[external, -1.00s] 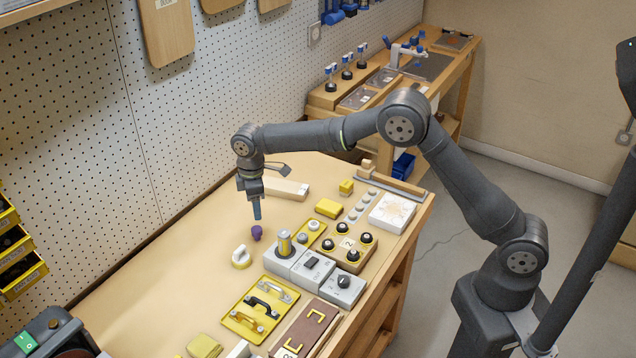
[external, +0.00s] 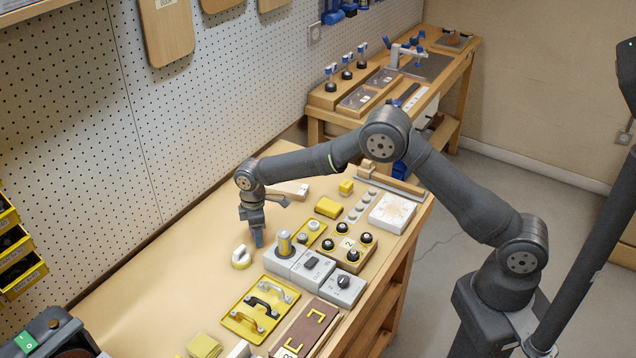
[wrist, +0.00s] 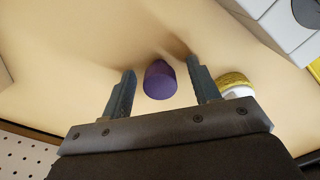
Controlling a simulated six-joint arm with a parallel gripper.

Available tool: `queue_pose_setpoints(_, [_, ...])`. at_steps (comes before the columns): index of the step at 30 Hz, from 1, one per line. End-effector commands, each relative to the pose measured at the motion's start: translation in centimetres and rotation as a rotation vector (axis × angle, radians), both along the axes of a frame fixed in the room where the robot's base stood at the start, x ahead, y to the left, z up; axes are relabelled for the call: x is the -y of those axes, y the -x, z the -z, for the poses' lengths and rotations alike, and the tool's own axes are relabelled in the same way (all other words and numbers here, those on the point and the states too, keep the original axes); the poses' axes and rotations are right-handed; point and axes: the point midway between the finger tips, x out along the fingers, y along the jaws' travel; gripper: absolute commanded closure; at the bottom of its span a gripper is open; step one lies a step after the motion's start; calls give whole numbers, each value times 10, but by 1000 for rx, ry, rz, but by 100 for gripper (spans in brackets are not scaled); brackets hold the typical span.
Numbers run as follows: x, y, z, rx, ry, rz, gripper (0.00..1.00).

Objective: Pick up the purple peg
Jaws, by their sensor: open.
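The purple peg (wrist: 159,80) stands on the bench between the two fingers of my gripper (wrist: 160,85) in the wrist view. The fingers are open, with a gap on each side of the peg; the gap on the left looks a little smaller or similar. In the external view my gripper (external: 257,241) is low over the bench, pointing down, and it hides the peg.
A white and yellow round piece (external: 241,257) lies close by my gripper, left of it in the external view. A grey block with a yellow cylinder (external: 284,243) stands close on the right. Bare bench (external: 170,270) lies to the left.

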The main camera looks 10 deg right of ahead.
Motion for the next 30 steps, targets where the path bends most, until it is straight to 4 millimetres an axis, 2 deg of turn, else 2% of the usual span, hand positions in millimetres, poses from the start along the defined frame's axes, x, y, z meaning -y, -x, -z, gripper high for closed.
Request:
queue_pose_setpoints(2, [0, 0, 0, 0, 0, 0, 44])
queue_pose_setpoints(3, [0, 0, 0, 0, 0, 0, 48])
queue_pose_setpoints(9, [0, 0, -1, 0, 0, 0, 87])
queue_pose_setpoints(10, [0, 0, -1, 0, 0, 0, 92])
queue_pose_setpoints(22, [0, 0, -8, 1, -2, 0, 92])
queue_pose_setpoints(26, [0, 0, -22, 1, -1, 0, 92])
queue_pose_setpoints(30, [4, -3, -46, 1, -2, 2, 92])
